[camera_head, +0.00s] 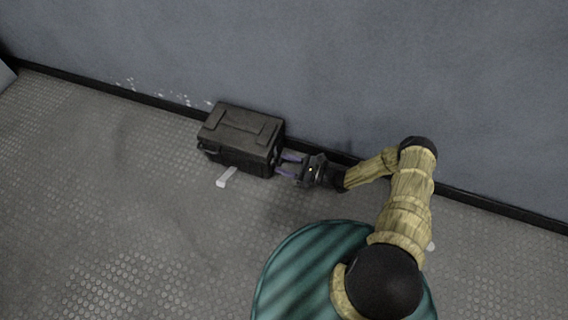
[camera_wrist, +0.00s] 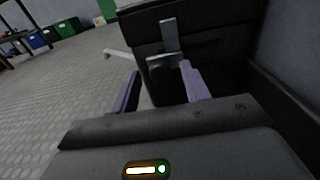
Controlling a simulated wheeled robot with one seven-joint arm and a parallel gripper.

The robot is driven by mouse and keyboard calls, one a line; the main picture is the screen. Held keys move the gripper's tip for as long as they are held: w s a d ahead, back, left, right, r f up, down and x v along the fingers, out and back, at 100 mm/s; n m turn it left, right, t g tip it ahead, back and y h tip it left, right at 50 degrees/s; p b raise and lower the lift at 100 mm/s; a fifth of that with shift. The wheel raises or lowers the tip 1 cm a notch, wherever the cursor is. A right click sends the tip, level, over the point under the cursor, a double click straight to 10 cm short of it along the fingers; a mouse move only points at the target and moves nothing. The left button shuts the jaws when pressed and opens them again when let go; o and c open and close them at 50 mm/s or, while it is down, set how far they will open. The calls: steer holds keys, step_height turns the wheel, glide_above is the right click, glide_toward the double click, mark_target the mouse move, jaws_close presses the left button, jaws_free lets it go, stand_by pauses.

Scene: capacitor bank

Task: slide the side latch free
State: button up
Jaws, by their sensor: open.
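A dark box (camera_head: 240,136) with a raised lid panel sits on the floor against the wall. In the wrist view its near side (camera_wrist: 205,45) carries a grey metal latch (camera_wrist: 170,42), with an upright bar and a crosspiece below. My gripper (camera_head: 284,165) is at the box's right side, pointing at it. In the wrist view my gripper (camera_wrist: 158,88) has its two purple fingers apart, with the latch between and just beyond them. I cannot tell whether the right finger touches the latch's crosspiece. Nothing is held.
A light grey bar (camera_head: 227,177) sticks out at the box's front, low over the floor; it also shows in the wrist view (camera_wrist: 119,54). The wall (camera_head: 370,70) is close behind the box. Textured floor (camera_head: 120,220) lies clear in front. Coloured bins (camera_wrist: 67,28) stand far off.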

steer(key=v, duration=1.6)
steer(key=shift+s+d, duration=0.2)
steer(key=shift+d, duration=0.05)
steer(key=s+r+n+g+h+p, duration=0.1)
steer(key=s+r+n+h+p, duration=0.4)
steer(key=r, duration=1.5)
steer(key=s+r+n+g+h+p, duration=0.15)
steer(key=r+n+h+p, duration=0.65)
steer(key=r, duration=1.1)
steer(key=s+r+n+g+h+p, duration=0.1)
steer(key=s+r+n+h+p, duration=0.3)
steer(key=r+n+p, duration=1.1)
step_height(320, 180, up, 42)
steer(key=m+p, duration=0.6)
steer(key=p, duration=2.6)
steer(key=shift+w+a+r, duration=0.2)
steer(key=shift+w+a, duration=0.05)
steer(key=shift+a, duration=0.15)
